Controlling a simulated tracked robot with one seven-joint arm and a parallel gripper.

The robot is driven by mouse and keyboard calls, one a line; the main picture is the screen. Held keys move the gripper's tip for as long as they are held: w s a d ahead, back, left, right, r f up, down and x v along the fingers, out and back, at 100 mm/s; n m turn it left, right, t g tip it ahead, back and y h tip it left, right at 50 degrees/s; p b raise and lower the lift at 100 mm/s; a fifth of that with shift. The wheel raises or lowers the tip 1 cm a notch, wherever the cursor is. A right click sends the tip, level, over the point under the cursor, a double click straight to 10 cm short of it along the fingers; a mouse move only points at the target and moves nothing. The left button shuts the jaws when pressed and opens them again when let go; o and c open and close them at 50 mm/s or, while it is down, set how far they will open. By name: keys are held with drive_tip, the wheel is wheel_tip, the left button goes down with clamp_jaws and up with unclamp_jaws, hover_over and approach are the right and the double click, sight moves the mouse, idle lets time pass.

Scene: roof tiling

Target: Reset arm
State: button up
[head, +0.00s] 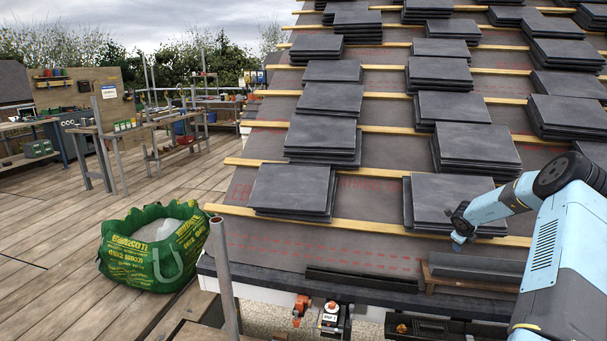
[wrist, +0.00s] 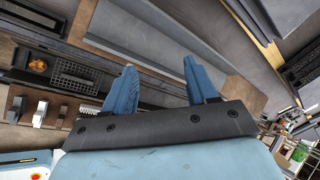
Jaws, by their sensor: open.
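My arm (head: 548,235) reaches in from the right of the head view, over the lower edge of the roof. My gripper (head: 460,225) is at its end, in front of a stack of dark slates (head: 447,195) on the lowest batten. In the wrist view my gripper (wrist: 163,84) has two blue fingers spread apart. Nothing shows between them. I cannot tell the distance between the gripper and the slab.
Several slate stacks stand on wooden battens (head: 300,218) up the sloping roof. Grey pieces lie in a wooden holder (head: 478,268) below the gripper. A green bag (head: 150,255) stands on the plank deck at left. Workbenches (head: 120,135) stand behind. An upright pole (head: 223,275) rises near the eaves.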

drive_tip(key=w+a+r+n+t+y, duration=0.15)
drive_tip(key=a+r+n, duration=0.35)
drive_tip(key=a+r, duration=0.5)
drive_tip(key=w+a+r+n+t, duration=0.1)
drive_tip(key=a+r+n+t, duration=0.45)
drive_tip(key=r, duration=0.85)
drive_tip(key=s+a+r+n+g+y, duration=0.1)
drive_tip(key=s+a+r+n+y, duration=0.1)
drive_tip(key=s+a+r+n, duration=0.45)
drive_tip(key=s+a+r+n+y, duration=0.15)
drive_tip(key=s+a+r, duration=0.25)
drive_tip(key=a+r, duration=0.55)
drive_tip(key=s+a+r+n+g, duration=0.1)
drive_tip(key=s+a+n, duration=0.1)
drive_tip(key=s+a, duration=0.35)
drive_tip(key=s+a+r+n+g+y, duration=0.1)
drive_tip(key=s+a+r+n, duration=0.15)
drive_tip(key=s, duration=0.65)
drive_tip(key=s+a+r+n+g, duration=0.1)
drive_tip(key=s+a+n, duration=0.2)
drive_tip(key=s, duration=0.5)
drive_tip(key=s+d+f+n+g+h, duration=0.1)
drive_tip(key=s+f+n, duration=0.1)
drive_tip(key=s, duration=1)
drive_tip(key=s+d+f+n+g, duration=0.1)
drive_tip(key=s+f+n, duration=0.1)
drive_tip(key=s, duration=1)
drive_tip(key=shift+s+f+g+h, duration=0.15)
drive_tip(key=shift+g+h, duration=0.15)
drive_tip(key=shift+h, duration=0.1)
